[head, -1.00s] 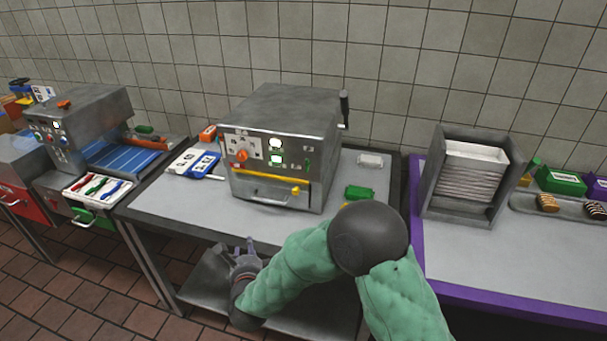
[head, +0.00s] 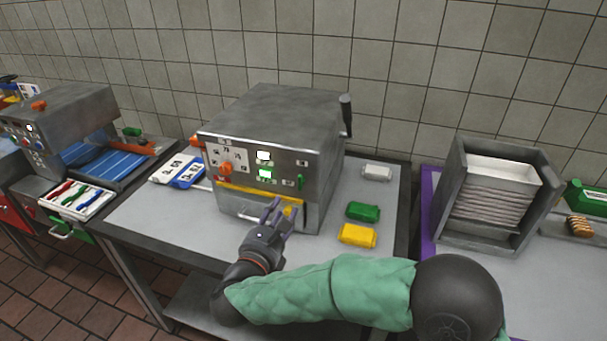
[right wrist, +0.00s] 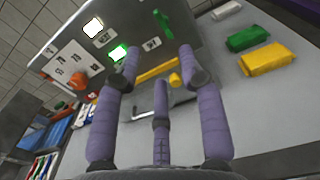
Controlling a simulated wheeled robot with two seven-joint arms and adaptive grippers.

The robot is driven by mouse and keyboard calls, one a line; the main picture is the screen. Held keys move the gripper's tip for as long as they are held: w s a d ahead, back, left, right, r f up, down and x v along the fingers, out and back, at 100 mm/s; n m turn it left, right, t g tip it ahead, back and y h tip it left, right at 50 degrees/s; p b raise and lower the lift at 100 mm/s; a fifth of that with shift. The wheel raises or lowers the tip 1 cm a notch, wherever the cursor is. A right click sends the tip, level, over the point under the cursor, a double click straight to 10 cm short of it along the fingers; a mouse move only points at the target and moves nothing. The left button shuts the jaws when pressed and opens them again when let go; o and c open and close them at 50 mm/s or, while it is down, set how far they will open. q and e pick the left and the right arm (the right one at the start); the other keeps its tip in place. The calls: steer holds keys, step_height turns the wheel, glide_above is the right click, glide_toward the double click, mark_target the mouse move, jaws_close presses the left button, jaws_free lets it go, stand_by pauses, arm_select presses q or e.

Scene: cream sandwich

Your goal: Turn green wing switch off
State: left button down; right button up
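The green wing switch (head: 300,182) is on the right side of the grey machine's front panel, standing roughly upright. It also shows at the top of the right wrist view (right wrist: 163,24), beyond the fingertips. My right gripper (head: 276,212) is in front of the machine's lower front, below and left of the switch and apart from it. In the right wrist view its purple fingers (right wrist: 159,62) are spread with nothing between them. My left gripper is out of view.
The panel also has an orange knob (head: 225,168), lit displays (head: 264,174) and a yellow bar (head: 250,193). White (head: 377,172), green (head: 363,211) and yellow (head: 358,234) blocks lie right of the machine. A metal rack (head: 455,205) stands farther right.

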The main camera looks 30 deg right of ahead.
mark_target(301, 182)
steer(key=b+x, duration=0.2)
steer(key=x, duration=0.9)
steer(key=shift+s+r, duration=0.1)
jaws_close()
